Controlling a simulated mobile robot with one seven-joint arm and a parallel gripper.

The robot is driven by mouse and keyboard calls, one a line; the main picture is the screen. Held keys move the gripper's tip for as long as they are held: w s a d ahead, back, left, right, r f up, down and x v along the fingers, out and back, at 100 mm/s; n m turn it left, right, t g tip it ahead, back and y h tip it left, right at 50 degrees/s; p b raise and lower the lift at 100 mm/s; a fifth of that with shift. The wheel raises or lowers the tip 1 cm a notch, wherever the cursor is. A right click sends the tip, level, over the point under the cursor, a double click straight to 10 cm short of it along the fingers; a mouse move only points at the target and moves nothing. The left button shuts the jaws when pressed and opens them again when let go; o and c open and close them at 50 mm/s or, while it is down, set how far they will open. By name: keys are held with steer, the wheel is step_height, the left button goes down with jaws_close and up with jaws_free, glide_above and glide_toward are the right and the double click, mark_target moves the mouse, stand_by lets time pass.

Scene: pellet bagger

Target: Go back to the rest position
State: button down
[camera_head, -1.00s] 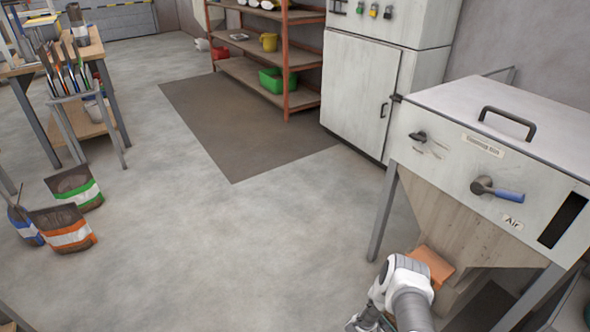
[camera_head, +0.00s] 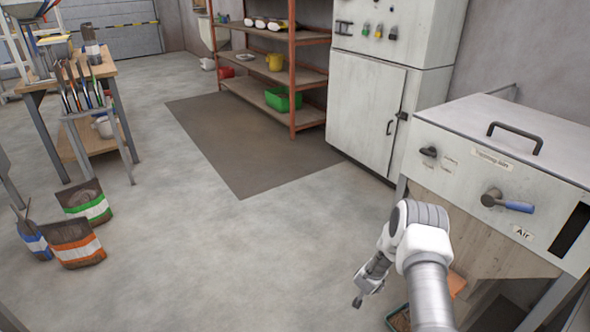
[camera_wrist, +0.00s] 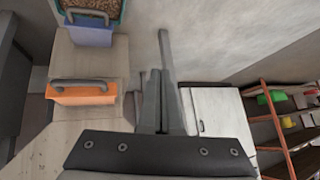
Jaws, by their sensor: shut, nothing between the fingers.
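My gripper (camera_head: 357,301) is shut and empty in the head view. It hangs over bare floor to the left of the pellet bagger's bin (camera_head: 450,150), and my white and grey arm reaches up from the bottom edge. In the wrist view my gripper's dark fingers (camera_wrist: 153,100) lie together with nothing between them. An orange part with a grey handle (camera_wrist: 85,95) and a blue part with a handle (camera_wrist: 92,35) show to their left, apart from them. In the head view my arm hides part of the orange part (camera_head: 457,284).
The bin's blue-gripped lever (camera_head: 508,202) sticks out at the right. A container with a green rim (camera_head: 398,318) is partly hidden below my arm. A cabinet (camera_head: 365,110) and red shelves (camera_head: 294,75) stand behind. The middle floor is clear.

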steer(key=w+a+r+n+y, duration=0.1)
steer(key=a+r, duration=0.2)
steer(key=r, duration=0.7)
steer(key=a+r+n+y, duration=0.1)
steer(key=a+r+n, duration=0.15)
steer(key=r, duration=0.75)
steer(key=w+a+r+n+y, duration=0.1)
steer(key=a+r+y, duration=0.15)
steer(key=r, duration=0.75)
steer(key=s+a+r+n, duration=0.2)
steer(key=s+a+r, duration=0.1)
steer(key=s+r, duration=0.7)
steer(key=s+a+r+n, duration=0.1)
steer(key=s+a+r, duration=0.2)
steer(key=s+r, duration=0.75)
steer(key=s+d+r+n+g, duration=0.1)
steer(key=s+r+n, duration=0.1)
steer(key=s, duration=1.8)
step_height(320, 180, up, 24)
steer(key=p, duration=2.4)
steer(key=shift+w+h, duration=0.3)
steer(key=shift+h, duration=0.05)
